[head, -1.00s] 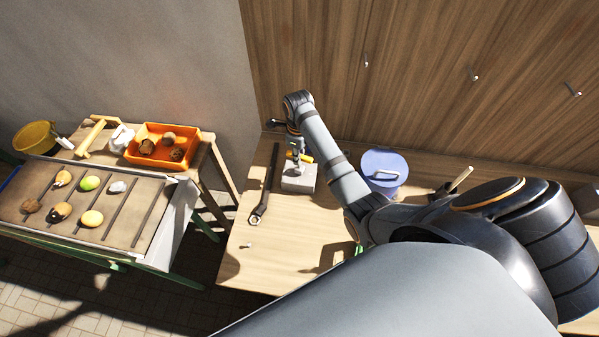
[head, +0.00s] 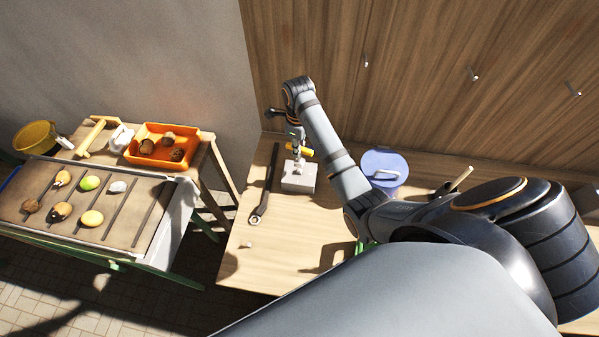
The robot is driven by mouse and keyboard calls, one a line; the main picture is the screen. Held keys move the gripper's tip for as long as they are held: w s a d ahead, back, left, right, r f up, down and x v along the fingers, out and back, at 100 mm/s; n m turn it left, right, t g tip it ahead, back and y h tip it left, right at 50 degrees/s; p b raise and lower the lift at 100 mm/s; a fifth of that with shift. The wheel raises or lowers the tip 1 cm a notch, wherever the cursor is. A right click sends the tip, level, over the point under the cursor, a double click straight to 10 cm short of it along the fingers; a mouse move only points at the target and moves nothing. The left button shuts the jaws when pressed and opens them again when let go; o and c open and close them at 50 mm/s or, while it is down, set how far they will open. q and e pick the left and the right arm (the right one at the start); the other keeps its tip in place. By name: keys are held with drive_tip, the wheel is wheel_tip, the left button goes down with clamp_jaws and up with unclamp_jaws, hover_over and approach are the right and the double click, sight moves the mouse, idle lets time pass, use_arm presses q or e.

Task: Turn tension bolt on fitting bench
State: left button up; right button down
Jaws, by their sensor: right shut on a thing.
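The grey fitting block (head: 299,180) sits on the wooden bench (head: 290,228), near the bench's left part. My right gripper (head: 297,160) points down over the top of the block and is shut on the tension bolt there. The bolt is small and mostly hidden by the fingers, so its turn angle cannot be told. A yellow part (head: 302,150) shows just behind the gripper. My left gripper is not in view.
A dark wrench (head: 264,200) lies left of the block, with a small pale piece (head: 250,244) in front. A blue-lidded tub (head: 384,168) stands right. Further left are a sorting table (head: 120,222) with several potatoes and stones, and an orange crate (head: 196,138).

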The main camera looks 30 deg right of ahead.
sight(299, 161)
drive_tip(key=n, duration=0.3)
drive_tip(key=shift+r, duration=0.15)
drive_tip(key=n, duration=0.5)
drive_tip(key=shift+s+r+n, duration=0.1)
drive_tip(key=shift+r+n, duration=0.2)
drive_tip(key=n, duration=0.5)
drive_tip(key=shift+r, duration=0.3)
drive_tip(key=n, duration=0.5)
drive_tip(key=shift+s+r, duration=0.1)
drive_tip(key=shift+r, duration=0.15)
drive_tip(key=shift+f+b, duration=0.4)
drive_tip(key=shift+f, duration=1.95)
drive_tip(key=shift+f+b, duration=0.35)
drive_tip(key=shift+f, duration=0.8)
